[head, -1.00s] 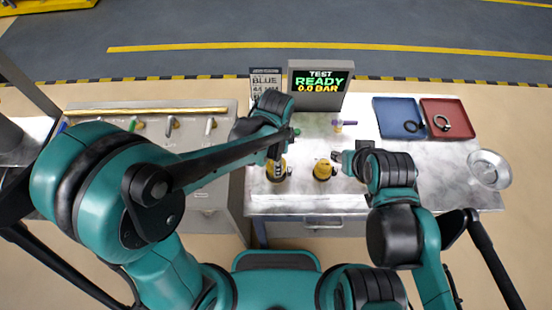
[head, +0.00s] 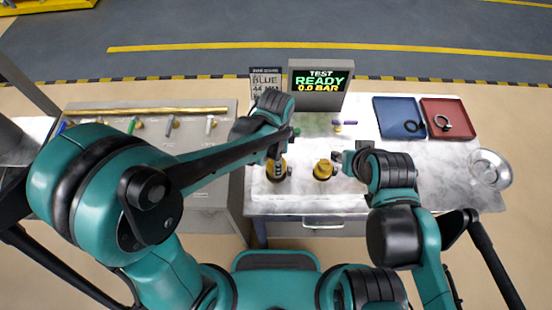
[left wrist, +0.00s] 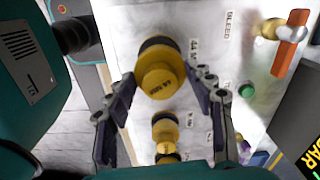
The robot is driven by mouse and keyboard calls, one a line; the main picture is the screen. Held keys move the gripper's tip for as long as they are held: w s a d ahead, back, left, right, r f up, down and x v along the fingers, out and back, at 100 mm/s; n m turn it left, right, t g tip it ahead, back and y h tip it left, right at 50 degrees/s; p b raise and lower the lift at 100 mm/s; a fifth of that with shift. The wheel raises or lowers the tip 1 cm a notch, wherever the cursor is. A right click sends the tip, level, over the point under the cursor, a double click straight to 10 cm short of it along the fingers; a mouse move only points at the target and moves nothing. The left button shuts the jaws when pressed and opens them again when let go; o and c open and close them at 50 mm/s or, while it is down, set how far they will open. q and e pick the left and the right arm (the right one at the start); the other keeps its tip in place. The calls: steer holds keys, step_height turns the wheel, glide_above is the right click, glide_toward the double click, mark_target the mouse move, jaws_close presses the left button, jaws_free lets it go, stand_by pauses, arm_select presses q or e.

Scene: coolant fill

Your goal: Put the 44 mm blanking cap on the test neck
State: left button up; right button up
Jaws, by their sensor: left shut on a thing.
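The yellow 44 mm blanking cap (left wrist: 158,82), marked "44 MM", sits between the fingers of my left gripper (left wrist: 160,88), which is shut on it. A black collar shows behind the cap, beside a printed "44 M..." bench label. In the head view the left gripper (head: 277,156) comes down over the yellow and black piece (head: 277,174) at the bench's left. I cannot tell whether the cap is fully seated. A second yellow fitting (head: 323,169) stands to its right. My right gripper (head: 339,158) is close beside that fitting; its fingers are too small to read.
A display (head: 320,84) reads "TEST READY 0.0 BAR", beside a sign (head: 265,76) with "BLUE 44 MM". A blue tray (head: 385,104), red tray (head: 455,107) and round dish (head: 490,169) are at the right. A green button (left wrist: 247,90) and orange valve handle (left wrist: 291,45) stand near.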

arm_select(q)
steer(key=shift+f+b, duration=1.2)
steer(key=shift+f, duration=0.1)
stand_by(0.4)
steer(key=o, duration=1.1)
step_height(320, 180, up, 12)
steer(key=s+a+f+n+t+b, duration=0.2)
steer(key=a+n+t, duration=0.1)
steer(key=a+n, duration=0.5)
steer(key=s+a+f+n+t+b, duration=0.3)
steer(key=a+n+t, duration=0.1)
steer(key=a+n, duration=0.4)
steer(key=shift+a+f+b, duration=0.3)
steer(key=shift+a+b, duration=0.05)
steer(key=shift+a, duration=0.5)
